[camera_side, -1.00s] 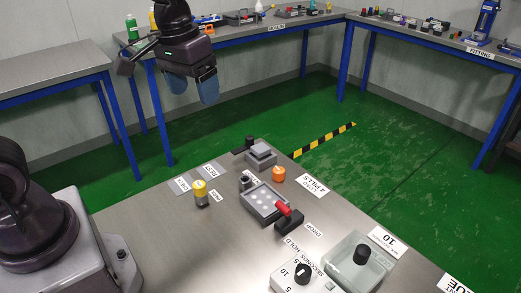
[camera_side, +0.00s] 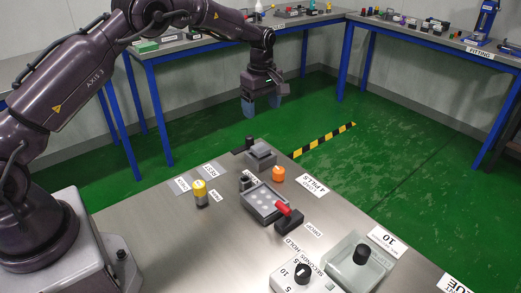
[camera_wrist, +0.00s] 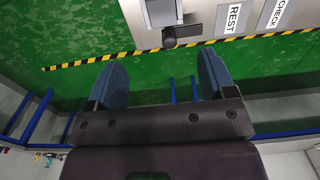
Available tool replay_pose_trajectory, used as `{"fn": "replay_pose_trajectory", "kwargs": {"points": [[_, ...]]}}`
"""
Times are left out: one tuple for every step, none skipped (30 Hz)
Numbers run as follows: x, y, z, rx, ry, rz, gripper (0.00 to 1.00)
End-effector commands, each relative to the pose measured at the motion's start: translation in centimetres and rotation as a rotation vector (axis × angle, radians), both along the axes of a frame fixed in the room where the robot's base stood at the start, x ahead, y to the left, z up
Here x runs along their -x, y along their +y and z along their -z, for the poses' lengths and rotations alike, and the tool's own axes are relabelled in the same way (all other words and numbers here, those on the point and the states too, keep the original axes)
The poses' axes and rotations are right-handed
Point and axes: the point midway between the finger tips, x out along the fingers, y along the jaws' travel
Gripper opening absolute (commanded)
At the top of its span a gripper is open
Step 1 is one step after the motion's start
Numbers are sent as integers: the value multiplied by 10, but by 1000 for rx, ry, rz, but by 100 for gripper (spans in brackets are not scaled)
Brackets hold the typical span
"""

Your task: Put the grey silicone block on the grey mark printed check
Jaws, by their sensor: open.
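My gripper (camera_side: 261,103) hangs in the air past the table's far edge, above and beyond the stacked grey block. Its two blue fingers are apart with nothing between them, as the wrist view also shows (camera_wrist: 160,64). A grey block (camera_side: 261,150), which looks like the silicone block, sits on a lighter grey base at the table's far corner. In the wrist view a grey boxy thing (camera_wrist: 162,12) at the top edge is cut off. The grey mark labelled CHECK (camera_side: 181,184) lies flat and bare at the table's left, beside the REST mark (camera_side: 210,171); CHECK also shows in the wrist view (camera_wrist: 280,12).
A black knob (camera_side: 249,142) stands beside the block. A dial box (camera_side: 301,276) and clear-sided box (camera_side: 360,265) stand in front.

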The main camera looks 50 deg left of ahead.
Motion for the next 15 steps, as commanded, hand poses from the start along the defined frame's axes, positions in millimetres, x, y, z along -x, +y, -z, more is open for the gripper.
{"fn": "replay_pose_trajectory", "kwargs": {"points": [[1, 0, 7, 1, 4, -7, 77], [1, 0, 12, 1, 5, -9, 77], [1, 0, 19, 1, 6, -9, 77], [2, 0, 25, 2, 7, -8, 77], [2, 0, 31, 1, 7, -8, 77], [2, 0, 39, 1, 7, -7, 77], [2, 0, 45, 1, 6, -7, 77], [2, 0, 50, 1, 6, -7, 77], [2, 0, 57, 1, 6, -6, 77], [1, 0, 61, 0, 5, -6, 77], [1, 0, 65, 0, 4, -6, 77], [1, 0, 69, 0, 4, -6, 77], [1, 0, 71, 0, 4, -6, 77], [1, 0, 73, 0, 3, -5, 77], [1, 0, 74, 0, 2, -5, 77]]}}
